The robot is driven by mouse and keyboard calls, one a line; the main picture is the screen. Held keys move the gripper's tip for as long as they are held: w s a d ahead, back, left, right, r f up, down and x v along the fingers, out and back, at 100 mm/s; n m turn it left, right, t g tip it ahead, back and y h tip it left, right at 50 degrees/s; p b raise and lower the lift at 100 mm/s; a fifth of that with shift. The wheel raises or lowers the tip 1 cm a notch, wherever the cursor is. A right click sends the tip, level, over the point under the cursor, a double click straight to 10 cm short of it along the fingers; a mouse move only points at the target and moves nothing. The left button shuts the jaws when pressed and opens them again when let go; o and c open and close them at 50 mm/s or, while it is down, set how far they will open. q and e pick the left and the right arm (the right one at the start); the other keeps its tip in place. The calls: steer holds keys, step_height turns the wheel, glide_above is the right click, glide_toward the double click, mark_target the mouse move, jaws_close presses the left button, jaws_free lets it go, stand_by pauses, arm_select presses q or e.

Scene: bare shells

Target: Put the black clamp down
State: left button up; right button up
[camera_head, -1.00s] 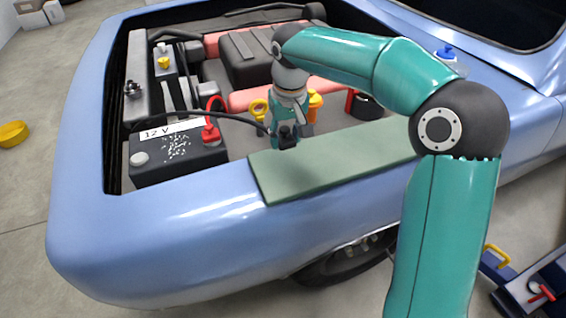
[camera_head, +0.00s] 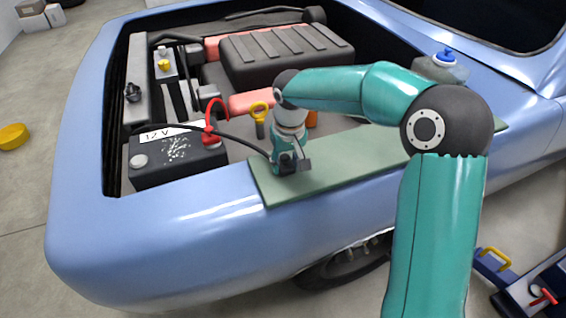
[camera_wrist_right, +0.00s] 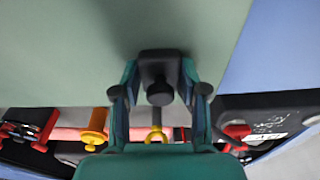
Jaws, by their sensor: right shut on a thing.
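My right gripper (camera_head: 288,166) is over the left end of the green mat (camera_head: 345,165) on the car's blue fender. It is shut on the black clamp (camera_wrist_right: 160,68), which shows between its two fingers in the right wrist view, in front of the mat's surface. In the head view the clamp is small and mostly merged with the dark fingertips. A black cable (camera_head: 245,144) runs to it from the left. I cannot tell whether the clamp touches the mat. My left gripper is not in view.
The battery (camera_head: 180,160) marked 12 V, with a red clamp (camera_head: 209,137) on it, stands left of the mat. A yellow ring handle (camera_head: 258,108) is behind my gripper. A blue-capped bottle (camera_head: 441,66) stands at the back right. Much of the mat is bare.

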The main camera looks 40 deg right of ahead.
mark_target(288, 169)
steer(key=o, duration=1.1)
steer(key=shift+o, duration=0.2)
step_height(288, 169, up, 12)
steer(key=s, duration=0.1)
steer(key=shift+s+a+p, duration=0.15)
steer(key=shift+s+p, duration=0.05)
steer(key=shift+p, duration=0.2)
